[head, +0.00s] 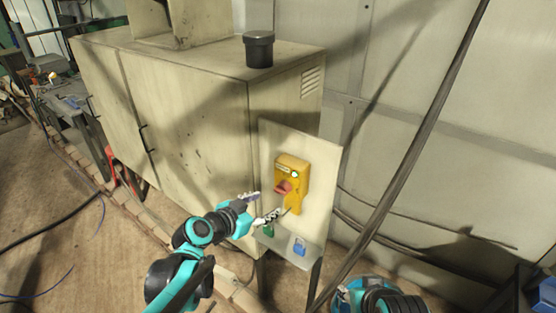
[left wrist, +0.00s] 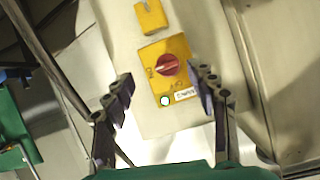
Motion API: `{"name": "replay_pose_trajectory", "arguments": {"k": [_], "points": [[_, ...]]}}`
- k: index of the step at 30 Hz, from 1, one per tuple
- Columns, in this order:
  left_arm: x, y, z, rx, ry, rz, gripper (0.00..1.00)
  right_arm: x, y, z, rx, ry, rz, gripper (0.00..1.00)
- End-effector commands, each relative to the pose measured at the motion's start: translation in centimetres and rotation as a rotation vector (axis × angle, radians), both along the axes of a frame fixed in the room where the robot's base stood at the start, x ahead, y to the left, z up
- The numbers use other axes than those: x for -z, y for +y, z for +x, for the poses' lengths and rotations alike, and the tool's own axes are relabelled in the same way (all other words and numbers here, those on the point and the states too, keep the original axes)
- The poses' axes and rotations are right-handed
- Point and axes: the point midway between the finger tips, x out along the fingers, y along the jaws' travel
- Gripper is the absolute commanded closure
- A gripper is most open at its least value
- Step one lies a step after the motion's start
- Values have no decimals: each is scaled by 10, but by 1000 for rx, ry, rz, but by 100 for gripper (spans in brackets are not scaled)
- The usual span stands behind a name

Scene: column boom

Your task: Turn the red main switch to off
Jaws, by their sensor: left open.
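The red main switch (head: 284,187) is a rotary knob on a yellow box (head: 293,168), mounted on a pale upright panel. In the left wrist view the red knob (left wrist: 168,67) shows face on, with a pale line across it, on its yellow plate (left wrist: 178,47). Lettering beside it is too small to read. My left gripper (head: 260,207) is in front of the panel, a little left of and below the knob. In the left wrist view its open fingers (left wrist: 164,78) appear on either side of the knob, with nothing between them. Contact is not visible. My right gripper is not visible.
A large beige cabinet (head: 190,110) stands behind the panel, with a black-capped pipe (head: 259,49) on top. A dark cable (head: 410,155) runs diagonally at right.

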Motion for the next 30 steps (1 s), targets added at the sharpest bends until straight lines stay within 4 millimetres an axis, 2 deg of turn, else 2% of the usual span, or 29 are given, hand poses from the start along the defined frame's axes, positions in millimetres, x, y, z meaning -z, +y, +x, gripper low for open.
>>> {"name": "replay_pose_trajectory", "arguments": {"k": [1, 4, 18, 30], "points": [[-11, -2, 6, 9, -21, -1, 43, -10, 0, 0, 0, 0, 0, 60], [-14, -5, 13, 19, -47, 2, 43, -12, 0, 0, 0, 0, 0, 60], [13, -40, 64, 22, -50, 3, 43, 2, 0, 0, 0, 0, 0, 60], [17, -45, 72, 20, -49, 3, 43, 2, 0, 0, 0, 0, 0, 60]]}}
